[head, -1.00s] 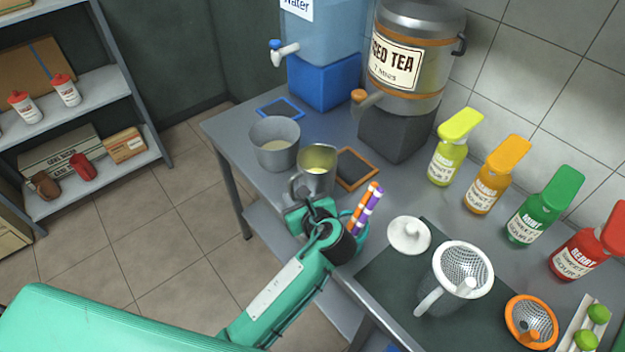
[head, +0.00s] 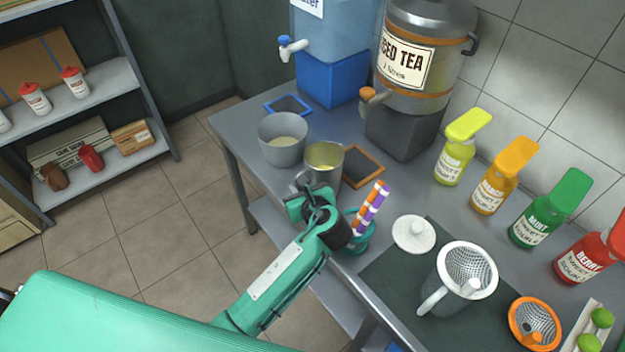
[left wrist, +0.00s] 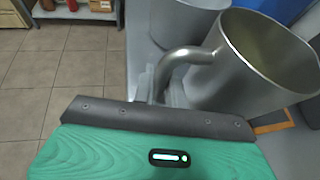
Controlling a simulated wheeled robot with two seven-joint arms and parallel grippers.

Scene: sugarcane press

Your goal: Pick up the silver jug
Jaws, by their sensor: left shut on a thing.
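The silver jug (head: 325,158) stands upright near the left part of the counter, beside a larger grey pot, with a pale yellowish inside. In the left wrist view the jug (left wrist: 262,75) is close and large, its curved handle (left wrist: 188,54) pointing toward my gripper. My left gripper (head: 310,190) is at the handle on the jug's near side and is shut on it. The fingertips are partly hidden behind my wrist in the head view. Whether the jug's base touches the counter is hard to tell. My right gripper is not in view.
The grey pot (head: 283,140) is close behind the jug. A dark orange-framed board (head: 363,167) lies to its right. A teal cup (head: 361,236) with striped straws stands by my wrist. Water (head: 335,35) and iced tea (head: 418,62) dispensers stand behind; several squeeze bottles line the right.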

